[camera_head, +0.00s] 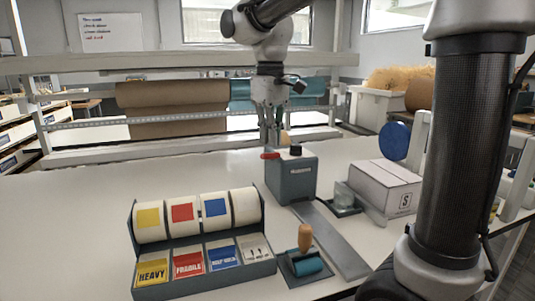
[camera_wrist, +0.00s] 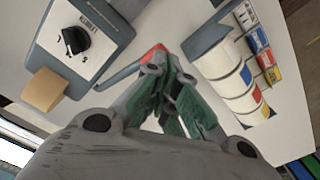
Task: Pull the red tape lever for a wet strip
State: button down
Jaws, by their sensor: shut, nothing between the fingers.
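The grey tape dispenser (camera_head: 292,180) stands on the white table, with a black knob on top. Its red lever (camera_head: 270,156) sticks out from its upper left side. In the wrist view the dispenser (camera_wrist: 80,45) is at the upper left, and the red lever tip (camera_wrist: 152,52) shows just past my fingers, partly hidden by them. My gripper (camera_head: 271,142) points down just above and behind the lever. It is shut and empty, its green pads close together in the wrist view (camera_wrist: 172,105). I cannot tell whether it touches the lever.
A label rack (camera_head: 205,267) with several rolls stands front left. A wooden-handled roller (camera_head: 305,258) and a grey strip (camera_head: 332,240) lie in front of the dispenser. The table's left side is clear.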

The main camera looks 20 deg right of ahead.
jog(key=shift+f, duration=4.55)
